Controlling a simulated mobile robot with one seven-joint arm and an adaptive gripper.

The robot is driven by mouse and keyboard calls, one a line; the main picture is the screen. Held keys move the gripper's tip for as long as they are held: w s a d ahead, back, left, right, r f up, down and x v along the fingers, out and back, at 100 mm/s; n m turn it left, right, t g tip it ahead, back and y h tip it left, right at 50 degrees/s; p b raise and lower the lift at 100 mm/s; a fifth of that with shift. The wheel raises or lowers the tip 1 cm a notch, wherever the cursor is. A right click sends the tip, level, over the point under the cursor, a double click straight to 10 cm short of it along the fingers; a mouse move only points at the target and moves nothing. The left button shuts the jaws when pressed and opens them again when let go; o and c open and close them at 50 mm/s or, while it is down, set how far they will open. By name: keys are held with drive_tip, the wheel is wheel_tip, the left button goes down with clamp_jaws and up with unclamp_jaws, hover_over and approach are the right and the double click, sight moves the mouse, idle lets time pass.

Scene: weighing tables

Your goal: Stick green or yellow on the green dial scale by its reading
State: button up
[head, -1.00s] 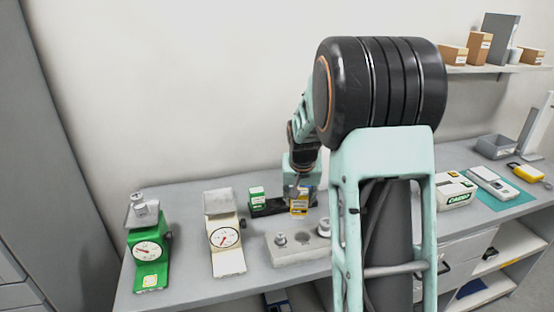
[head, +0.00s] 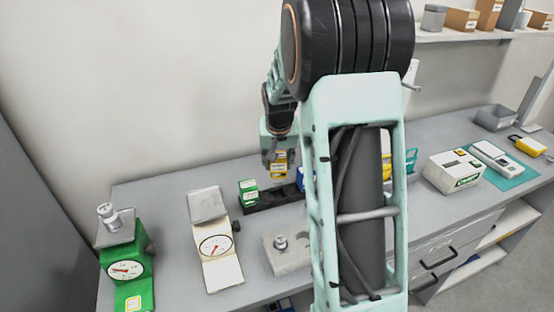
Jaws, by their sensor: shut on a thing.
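The green dial scale (head: 130,292) stands at the left of the table with a metal weight (head: 107,213) on its pan (head: 114,232). Its white dial (head: 125,270) has a red needle, but the reading is too small to tell. A pale square with a yellow mark (head: 133,303) shows on its lower front. My gripper (head: 278,160) is shut on a yellow block (head: 279,168), above the dark holder (head: 270,198). A green block (head: 248,191) stands at the holder's left end. My arm hides part of the holder's right side.
A cream dial scale (head: 223,270) with an empty pan stands between the green scale and the holder. A grey weight block (head: 285,262) with a metal weight is in front. A white box (head: 455,172) and a flat device on a teal mat (head: 515,180) are at right.

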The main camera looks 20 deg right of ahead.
sight(278, 175)
drive_tip(key=shift+f+b, duration=1.4)
drive_tip(key=shift+f, duration=1.15)
drive_tip(key=shift+f+b, duration=0.1)
drive_tip(key=shift+b, duration=0.25)
drive_tip(key=shift+f+b, duration=1.05)
drive_tip(key=shift+f, duration=0.25)
drive_tip(key=o, duration=1.3)
